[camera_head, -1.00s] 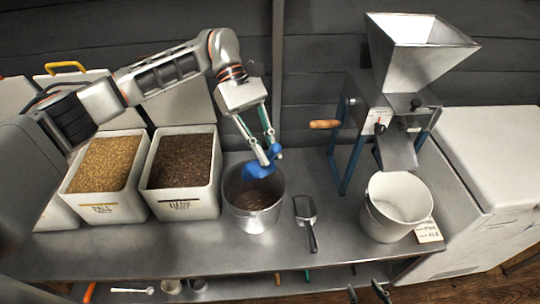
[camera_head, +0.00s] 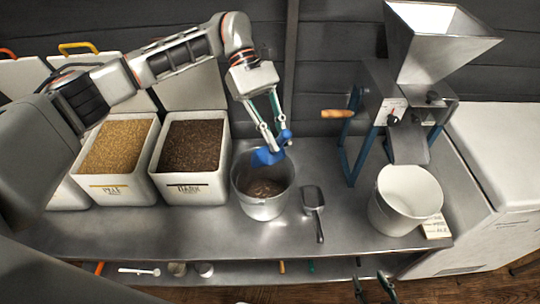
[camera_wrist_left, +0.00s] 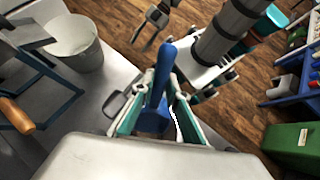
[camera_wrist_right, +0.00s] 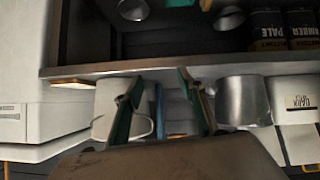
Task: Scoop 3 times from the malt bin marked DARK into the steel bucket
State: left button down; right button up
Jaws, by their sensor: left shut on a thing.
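The DARK malt bin (camera_head: 190,190) is a white bin of dark brown grain on the steel bench. The steel bucket (camera_head: 262,206) stands to its right, with dark grain on its bottom; it also shows in the right wrist view (camera_wrist_right: 243,101). My left gripper (camera_head: 274,143) is shut on a blue scoop (camera_head: 267,156) above the bucket mouth. The scoop also shows in the left wrist view (camera_wrist_left: 160,75); I cannot see whether it holds grain. My right gripper (camera_wrist_right: 158,85) is open and empty, low in front of the bench.
A bin of pale grain (camera_head: 118,188) stands left of the DARK bin. A metal scoop (camera_head: 313,198) lies right of the bucket. Further right are a grain mill (camera_head: 408,110) and a white bucket (camera_head: 395,215). The bench front (camera_head: 150,235) is clear.

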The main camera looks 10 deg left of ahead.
aim_at(282, 132)
pick_arm(q)
jog(key=shift+r+t+y+p, duration=0.4)
jog(key=shift+r+p, duration=0.25)
jog(key=shift+p, duration=0.3)
jog(key=shift+s+d+t+y, duration=0.1)
jog(key=shift+d+t+y, duration=0.05)
jog(key=shift+t+y, duration=0.15)
jog(key=shift+s+t+y+p, duration=0.1)
jog(key=shift+t+y+p, duration=0.25)
jog(key=shift+p, duration=0.45)
jog(key=t+y+p, duration=0.1)
jog(key=r+t+y+p, duration=0.1)
jog(key=p, duration=0.1)
jog(key=shift+s+d, duration=0.2)
jog(key=shift+d, duration=0.1)
jog(key=shift+d+r+t+y+p, duration=0.1)
jog(key=shift+r+t+y+p, duration=0.15)
jog(key=shift+t+y+p, duration=0.3)
jog(key=shift+s+d+r+t+y, duration=0.1)
jog(key=shift+s+t+y, duration=0.05)
jog(key=shift+t+y, duration=0.4)
jog(key=shift+s+d+t+y, duration=0.1)
jog(key=shift+t+y, duration=0.35)
jog(key=shift+y, duration=0.1)
